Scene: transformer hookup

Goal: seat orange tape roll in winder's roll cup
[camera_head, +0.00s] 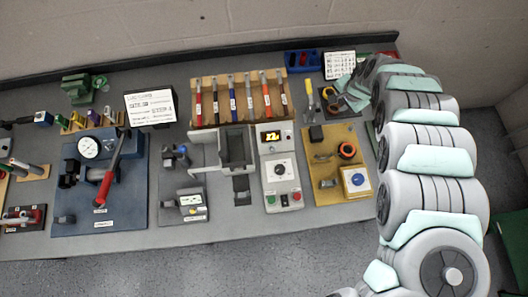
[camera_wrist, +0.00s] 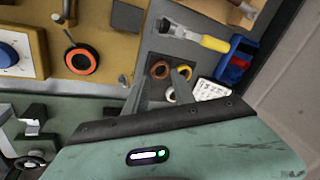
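An orange tape roll (camera_wrist: 159,69) lies on a dark tray (camera_head: 342,104), beside a yellow roll (camera_wrist: 184,72) and a white roll (camera_wrist: 171,95). In the head view, these rolls are small and partly hidden by my gripper (camera_head: 343,86). I see nothing held, and cannot tell the height above the roll. A black round part with an orange ring (camera_head: 347,150) stands on the yellow board (camera_head: 321,188); it also shows in the wrist view (camera_wrist: 82,61). I cannot tell whether this is the winder's cup.
A yellow-handled tool (camera_wrist: 208,42) lies beside the rolls. A blue bin (camera_head: 303,60) and a white card (camera_head: 339,65) stand behind them. A white box with a blue dial (camera_head: 356,181) is on the yellow board. A tool rack (camera_head: 240,95) stands left.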

